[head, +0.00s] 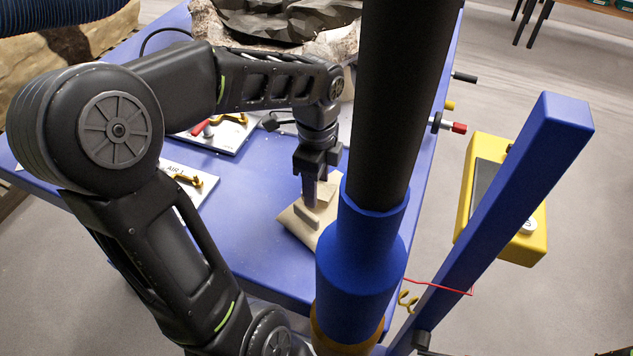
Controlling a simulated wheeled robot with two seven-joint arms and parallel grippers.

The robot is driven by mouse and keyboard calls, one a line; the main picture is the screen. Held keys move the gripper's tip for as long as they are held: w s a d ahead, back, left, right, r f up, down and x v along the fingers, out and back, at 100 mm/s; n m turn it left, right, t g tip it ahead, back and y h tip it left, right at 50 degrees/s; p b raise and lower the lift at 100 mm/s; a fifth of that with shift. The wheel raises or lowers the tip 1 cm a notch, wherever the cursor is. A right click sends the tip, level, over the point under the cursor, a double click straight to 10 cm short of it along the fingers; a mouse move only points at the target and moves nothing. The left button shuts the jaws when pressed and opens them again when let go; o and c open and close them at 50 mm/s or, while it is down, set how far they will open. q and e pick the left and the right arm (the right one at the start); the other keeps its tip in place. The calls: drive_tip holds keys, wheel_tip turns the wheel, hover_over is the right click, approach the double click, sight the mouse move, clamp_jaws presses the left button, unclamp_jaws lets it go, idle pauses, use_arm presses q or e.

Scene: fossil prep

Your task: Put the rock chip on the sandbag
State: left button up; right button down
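The sandbag (297,231) is a tan, flat bag on the blue table, partly hidden behind the blue and black column. A small grey-brown elongated piece, which looks like the rock chip (306,217), lies against the top of the sandbag. My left gripper (314,204) points down right above the sandbag, with its fingertips at or just behind the chip. Its fingers overlap in this view, so I cannot tell whether they touch the chip. My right gripper is not in view.
A large dark fossil in a rough pale jacket (338,46) stands at the table's back. White panels with a red-handled tool (201,128) and brass fittings (187,180) lie left. A blue post (500,210) and yellow box (521,247) stand right. The blue table (240,225) is clear left of the sandbag.

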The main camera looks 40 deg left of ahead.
use_arm(q)
drive_tip(key=shift+r, duration=0.1)
drive_tip(key=shift+r, duration=0.25)
wheel_tip(320, 180, up, 12)
drive_tip(key=shift+f+p, duration=0.15)
drive_tip(key=shift+p, duration=0.25)
idle(0.7)
